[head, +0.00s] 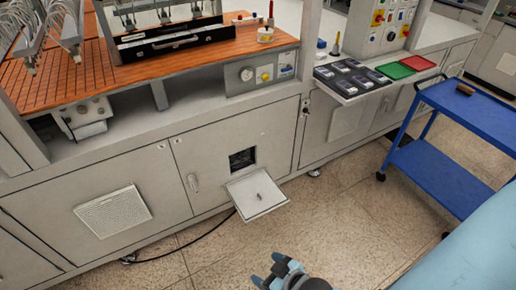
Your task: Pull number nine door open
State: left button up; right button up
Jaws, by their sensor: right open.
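A small grey flap door (257,194) on the front of the long grey machine base hangs open, tilted outward and down. Above it is a dark square opening (242,160) in a larger cabinet panel. I cannot read a number on any door, so I cannot tell which one is number nine. My right gripper (270,270), with blue fingertips, is open and empty above the floor, nearer to me than the flap and apart from it. My left gripper is not in view.
A blue two-shelf cart (440,175) stands at the right. A dark cable (185,245) lies on the floor by the base. A ledge holding dark items (350,78) and red and green trays (418,63) juts out above. The tiled floor (330,215) before the flap is clear.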

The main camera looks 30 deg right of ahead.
aim_at(459, 54)
jog(key=z, duration=2.35)
jog(key=i+l+z, duration=0.55)
jog(key=i+z, duration=0.2)
jog(key=i, duration=0.15)
jog(key=i+z, duration=0.35)
jog(key=i, duration=2.1)
jog(key=i+l+u, duration=0.1)
jog(key=i, duration=0.75)
jog(key=i+l+u, duration=0.25)
jog(key=i, duration=1.3)
jog(key=i+j, duration=0.05)
jog(key=j, duration=0.1)
